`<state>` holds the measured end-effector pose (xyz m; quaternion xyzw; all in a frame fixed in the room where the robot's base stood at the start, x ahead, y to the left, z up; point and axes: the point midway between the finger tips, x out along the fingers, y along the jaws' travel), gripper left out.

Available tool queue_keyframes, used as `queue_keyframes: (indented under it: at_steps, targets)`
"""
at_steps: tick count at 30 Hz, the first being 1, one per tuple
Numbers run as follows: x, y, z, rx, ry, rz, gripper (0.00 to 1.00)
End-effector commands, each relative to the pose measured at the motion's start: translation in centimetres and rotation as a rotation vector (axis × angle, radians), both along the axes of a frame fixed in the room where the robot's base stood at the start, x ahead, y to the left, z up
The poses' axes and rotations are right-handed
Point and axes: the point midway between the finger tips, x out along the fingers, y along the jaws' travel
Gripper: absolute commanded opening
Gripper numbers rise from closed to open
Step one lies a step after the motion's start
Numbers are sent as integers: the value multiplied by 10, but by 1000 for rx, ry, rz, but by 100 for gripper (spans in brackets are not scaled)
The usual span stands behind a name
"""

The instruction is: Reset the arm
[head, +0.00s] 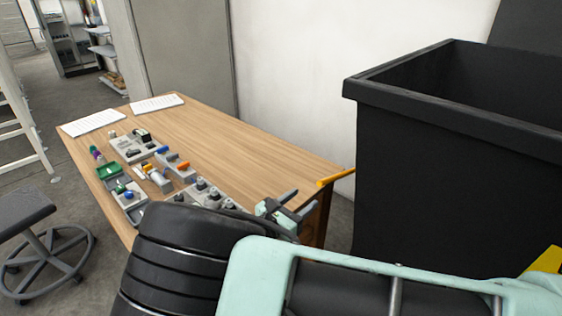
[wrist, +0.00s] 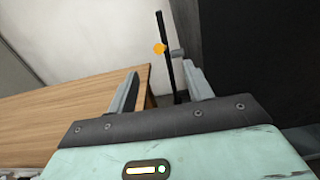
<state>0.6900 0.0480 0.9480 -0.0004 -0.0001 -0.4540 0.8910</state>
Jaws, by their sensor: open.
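My gripper (head: 277,203) shows in the head view beyond my dark arm link, near the right end of the wooden table (head: 240,150). In the wrist view my gripper (wrist: 160,88) has its two grey fingers spread wide apart. It is open, with nothing between the fingers. The table's corner lies behind the left finger in the wrist view. Part of the gripper's body is hidden by my arm in the head view.
A large black bin (head: 450,170) stands right of the table. An orange-tipped bar (head: 336,177) lies between them. A stool (head: 30,215) stands left.

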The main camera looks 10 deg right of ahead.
Motion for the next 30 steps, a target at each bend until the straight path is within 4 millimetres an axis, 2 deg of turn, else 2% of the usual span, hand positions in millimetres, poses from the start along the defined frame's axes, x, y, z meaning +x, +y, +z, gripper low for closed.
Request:
queue_keyframes:
  at_steps: [4,7,11,16,20,24,30]
  targets:
    - [-5,-8,-1,51,10,-40,51]
    - [-23,-22,-4,176,35,-139,51]
    - [-62,-36,-7,423,69,-329,51]
    - [-118,-31,3,742,90,-567,51]
    - [-156,-17,26,963,84,-727,51]
    - [-194,0,59,1184,59,-875,51]
    - [-243,14,110,1455,-19,-1044,51]
